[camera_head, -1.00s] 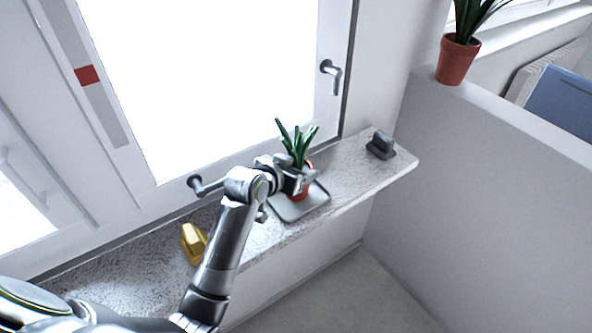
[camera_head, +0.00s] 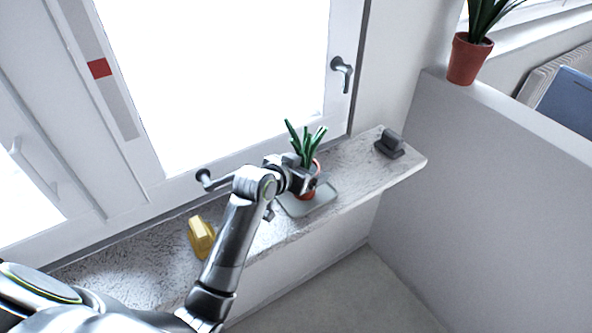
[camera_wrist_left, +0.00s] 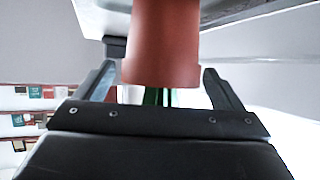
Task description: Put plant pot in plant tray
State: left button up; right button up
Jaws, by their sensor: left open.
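The terracotta plant pot (camera_head: 306,196) with green leaves stands upright over the grey plant tray (camera_head: 322,204) on the window sill. The gripper hides part of the pot, and its contact with the tray is hard to see. My left gripper (camera_head: 305,181) is at the pot, with its fingers around the pot's sides. In the left wrist view the pot (camera_wrist_left: 164,45) appears inverted between the spread fingers of the left gripper (camera_wrist_left: 160,75), with small gaps at both sides. My right gripper is not in view.
A yellow object (camera_head: 201,238) sits on the stone sill near my left arm. A dark grey object (camera_head: 389,144) stands at the sill's right end. Another potted plant (camera_head: 468,58) stands on the partition ledge. Window handles (camera_head: 342,72) project above the sill.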

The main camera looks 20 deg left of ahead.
pick_arm(q)
jog(key=v, duration=1.2)
jog(key=shift+b, duration=0.45)
